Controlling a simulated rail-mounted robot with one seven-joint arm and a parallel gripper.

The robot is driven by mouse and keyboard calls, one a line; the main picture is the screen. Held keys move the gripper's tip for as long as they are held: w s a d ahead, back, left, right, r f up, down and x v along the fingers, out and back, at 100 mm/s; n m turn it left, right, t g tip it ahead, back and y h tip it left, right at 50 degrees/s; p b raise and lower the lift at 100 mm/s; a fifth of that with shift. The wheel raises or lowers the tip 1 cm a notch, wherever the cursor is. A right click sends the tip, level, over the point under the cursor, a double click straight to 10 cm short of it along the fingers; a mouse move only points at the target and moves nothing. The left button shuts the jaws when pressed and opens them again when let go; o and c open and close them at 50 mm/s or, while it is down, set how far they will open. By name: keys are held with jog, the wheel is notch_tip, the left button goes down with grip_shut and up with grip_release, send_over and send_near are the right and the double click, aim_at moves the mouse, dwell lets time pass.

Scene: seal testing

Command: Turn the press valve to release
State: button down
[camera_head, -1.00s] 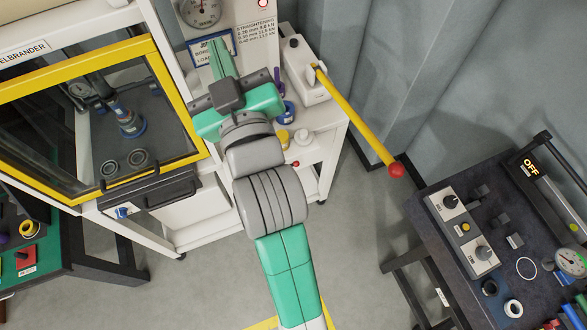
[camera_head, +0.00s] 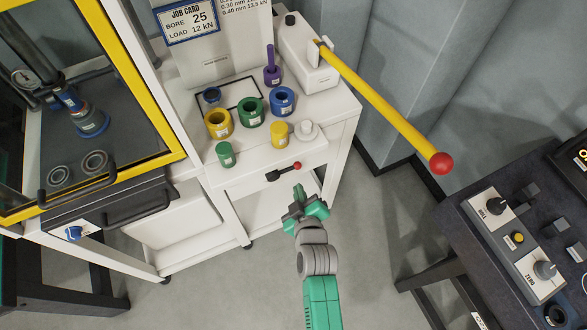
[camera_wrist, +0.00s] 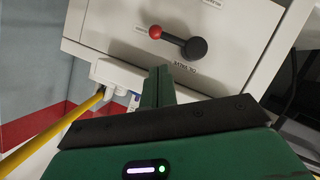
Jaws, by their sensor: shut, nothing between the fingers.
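The press valve (camera_head: 284,172) is a short black lever with a red ball knob on the front face of the white cart. Its knob points right in the head view. In the wrist view the valve (camera_wrist: 176,41) shows a round black hub, with the red knob to the hub's left. My green gripper (camera_head: 298,190) is just in front of and below the valve in the head view. Its fingers (camera_wrist: 160,80) are shut and empty, pointing at the panel just below the valve in the wrist view. They appear apart from the lever.
The cart top (camera_head: 330,112) holds several coloured rings and cups and a white pump (camera_head: 310,55) with a long yellow handle (camera_head: 385,110) reaching right. A yellow-framed press guard (camera_head: 150,85) stands left. A dark bench (camera_head: 480,250) is at right. Floor between is clear.

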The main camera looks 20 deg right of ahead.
aim_at(293, 169)
jog(key=shift+w, duration=0.1)
jog(key=b+x, duration=0.3)
jog(key=x, duration=0.6)
jog(key=shift+w, duration=0.4)
jog(key=shift+d+f, duration=0.1)
jog(key=shift+f, duration=0.05)
